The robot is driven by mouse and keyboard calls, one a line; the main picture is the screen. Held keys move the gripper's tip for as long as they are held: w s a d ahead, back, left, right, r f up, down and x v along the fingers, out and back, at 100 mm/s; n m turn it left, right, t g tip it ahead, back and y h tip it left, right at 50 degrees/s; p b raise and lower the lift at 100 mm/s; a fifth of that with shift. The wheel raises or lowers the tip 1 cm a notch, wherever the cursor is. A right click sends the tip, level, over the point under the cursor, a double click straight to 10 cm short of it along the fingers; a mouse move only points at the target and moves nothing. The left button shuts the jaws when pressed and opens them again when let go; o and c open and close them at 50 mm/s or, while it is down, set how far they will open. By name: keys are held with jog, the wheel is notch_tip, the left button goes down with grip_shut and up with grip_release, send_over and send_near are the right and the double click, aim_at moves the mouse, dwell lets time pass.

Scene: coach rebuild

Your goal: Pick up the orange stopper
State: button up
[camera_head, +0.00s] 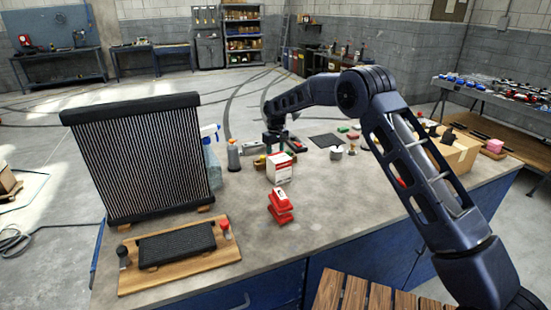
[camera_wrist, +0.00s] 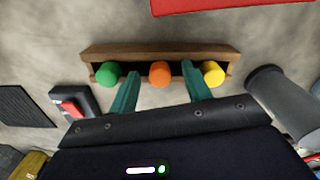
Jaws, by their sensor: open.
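The orange stopper (camera_wrist: 159,72) stands in the middle of a narrow wooden rack (camera_wrist: 160,50) in the wrist view. A green stopper (camera_wrist: 108,73) is to its left and a yellow stopper (camera_wrist: 213,73) to its right. My gripper (camera_wrist: 160,80) is open. Its two teal fingers point at the rack, one on each side of the orange stopper, with a gap on both sides; how high they are above it I cannot tell. In the head view my gripper (camera_head: 279,143) is over the far part of the workbench. I cannot make out the stoppers there.
A grey cylinder (camera_wrist: 272,90) stands right of the rack, and a black block with a red top (camera_wrist: 72,107) lies left. In the head view, a white and red box (camera_head: 280,168), a red object (camera_head: 280,206) and a large black radiator (camera_head: 140,160) stand nearer on the bench.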

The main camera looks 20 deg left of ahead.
jog(key=c, duration=1.1)
jog(key=shift+o, duration=0.2)
jog(key=shift+r, duration=0.15)
